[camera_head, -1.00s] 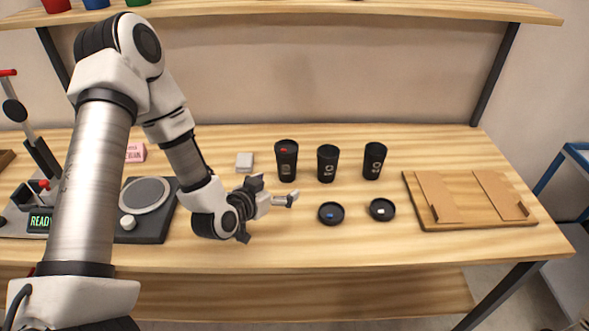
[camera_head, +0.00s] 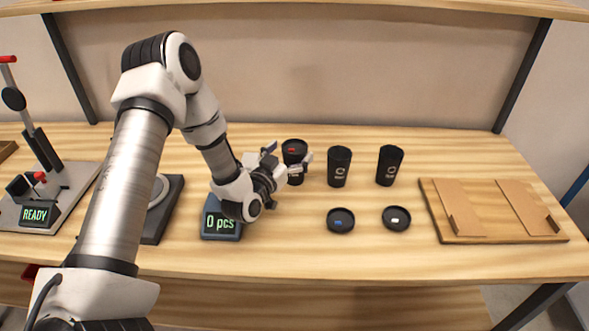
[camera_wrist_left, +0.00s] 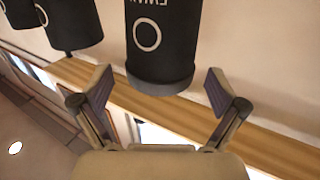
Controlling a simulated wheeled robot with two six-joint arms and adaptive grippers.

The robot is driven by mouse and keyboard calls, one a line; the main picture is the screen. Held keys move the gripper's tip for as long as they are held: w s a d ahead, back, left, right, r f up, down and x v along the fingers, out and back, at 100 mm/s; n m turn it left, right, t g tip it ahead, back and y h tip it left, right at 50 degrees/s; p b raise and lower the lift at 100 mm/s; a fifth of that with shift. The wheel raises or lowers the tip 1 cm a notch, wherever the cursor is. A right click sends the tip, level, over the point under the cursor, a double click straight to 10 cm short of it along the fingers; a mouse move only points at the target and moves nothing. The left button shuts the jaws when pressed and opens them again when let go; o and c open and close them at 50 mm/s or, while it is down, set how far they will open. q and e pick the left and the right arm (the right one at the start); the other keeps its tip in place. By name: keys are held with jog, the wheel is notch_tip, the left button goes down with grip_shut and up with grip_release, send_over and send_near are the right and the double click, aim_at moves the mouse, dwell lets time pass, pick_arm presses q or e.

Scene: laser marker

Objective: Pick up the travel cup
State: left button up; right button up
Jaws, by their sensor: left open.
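Three black travel cups stand upright in a row on the wooden table. The leftmost cup (camera_head: 294,147) has a red patch on its top. The middle cup (camera_head: 339,168) and the right cup (camera_head: 389,166) are dark with a pale ring logo. My left gripper (camera_head: 287,160) is open at the leftmost cup and hides part of it. In the left wrist view a black cup (camera_wrist_left: 160,40) with a ring logo and inverted lettering lies ahead between the spread fingers (camera_wrist_left: 158,84), with gaps at both sides. My right gripper is not in view.
Two black lids (camera_head: 341,220) (camera_head: 396,218) lie in front of the cups, with a blue and a white patch. A scale reading "0 pcs" (camera_head: 220,224) sits below my left wrist. A wooden tray (camera_head: 490,239) is at right. A press with a READY display (camera_head: 36,214) is at left.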

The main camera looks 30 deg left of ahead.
pick_arm(q)
jog(key=shift+w+a+f, duration=0.1)
jog(key=shift+w+f, duration=0.1)
jog(key=shift+w, duration=0.95)
jog(key=shift+s+r, duration=0.1)
jog(key=c, duration=0.8)
jog(key=shift+o, duration=0.2)
jog(key=shift+r, duration=0.1)
